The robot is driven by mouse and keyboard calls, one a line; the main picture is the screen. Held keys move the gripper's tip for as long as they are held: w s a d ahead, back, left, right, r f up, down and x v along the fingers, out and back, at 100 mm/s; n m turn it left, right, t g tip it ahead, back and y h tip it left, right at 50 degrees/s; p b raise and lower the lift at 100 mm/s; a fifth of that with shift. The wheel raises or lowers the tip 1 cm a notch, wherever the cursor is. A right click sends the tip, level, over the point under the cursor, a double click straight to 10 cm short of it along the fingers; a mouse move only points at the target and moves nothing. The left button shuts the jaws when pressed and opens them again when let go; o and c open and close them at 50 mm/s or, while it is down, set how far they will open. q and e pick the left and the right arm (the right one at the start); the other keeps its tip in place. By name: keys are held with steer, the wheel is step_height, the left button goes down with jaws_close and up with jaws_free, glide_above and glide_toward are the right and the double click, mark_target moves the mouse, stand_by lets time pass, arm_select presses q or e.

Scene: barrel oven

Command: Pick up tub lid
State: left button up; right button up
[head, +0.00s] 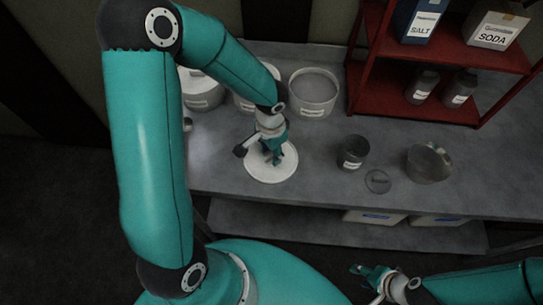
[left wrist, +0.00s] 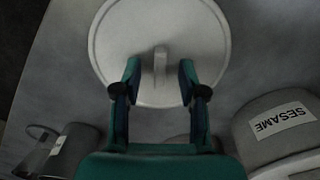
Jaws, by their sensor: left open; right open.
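The tub lid (head: 257,172) is a round white disc lying on the grey counter near its front edge. In the left wrist view the lid (left wrist: 115,45) shows a raised bar handle (left wrist: 160,62) across its middle. My left gripper (head: 275,158) is over the lid. In the left wrist view its two fingers (left wrist: 159,82) are open, one on each side of the handle, with gaps between. I cannot tell how high the fingertips are above the lid. My right gripper (head: 372,280) is open and empty, in front of the counter at the lower right.
Behind the lid stand white tubs, one open tub (head: 314,92) among them; a tub labelled SESAME (left wrist: 280,125) is near my left gripper. A dark labelled cup (head: 353,152), a small dark disc (head: 378,181) and a metal bowl (head: 429,163) are right. A red shelf (head: 400,75) stands behind.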

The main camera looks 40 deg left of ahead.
arm_select(q)
steer(key=shift+f, duration=0.25)
jaws_close()
steer(key=shift+r, duration=0.1)
